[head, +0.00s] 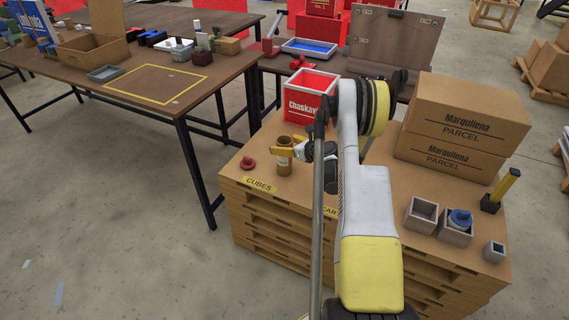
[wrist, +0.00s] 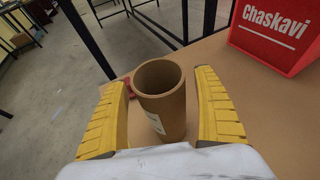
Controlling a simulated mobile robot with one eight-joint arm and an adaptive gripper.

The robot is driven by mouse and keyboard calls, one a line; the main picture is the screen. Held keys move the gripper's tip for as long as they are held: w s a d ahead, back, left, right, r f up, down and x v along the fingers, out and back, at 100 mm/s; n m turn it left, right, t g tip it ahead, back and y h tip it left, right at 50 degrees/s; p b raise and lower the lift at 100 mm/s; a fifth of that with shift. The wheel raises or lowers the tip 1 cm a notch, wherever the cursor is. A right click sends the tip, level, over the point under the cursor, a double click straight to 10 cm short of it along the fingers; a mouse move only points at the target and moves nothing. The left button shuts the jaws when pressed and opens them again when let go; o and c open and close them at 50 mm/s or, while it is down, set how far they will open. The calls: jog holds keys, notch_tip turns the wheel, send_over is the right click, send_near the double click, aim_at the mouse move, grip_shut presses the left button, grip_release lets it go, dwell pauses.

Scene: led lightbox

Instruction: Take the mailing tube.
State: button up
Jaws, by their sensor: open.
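The mailing tube is a brown, hollow cardboard cylinder with a white label. It stands upright on the pallet stack in the head view (head: 285,164), and its open top faces the camera in the wrist view (wrist: 164,112). My gripper (wrist: 162,80) is open, with one yellow finger on each side of the tube. A gap shows between the tube and each finger in the wrist view. In the head view my gripper (head: 286,151) is at the tube, and a yellow finger crosses in front of its upper part.
A red knob-like piece (head: 248,163) lies left of the tube. A red Chaskavi box (head: 304,106) stands behind it. Parcels (head: 462,125) and small grey boxes (head: 421,216) stand on the right. A table with a yellow outline (head: 155,84) is at left.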

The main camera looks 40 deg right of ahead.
jog(key=c, duration=1.5)
jog(key=shift+r, duration=0.2)
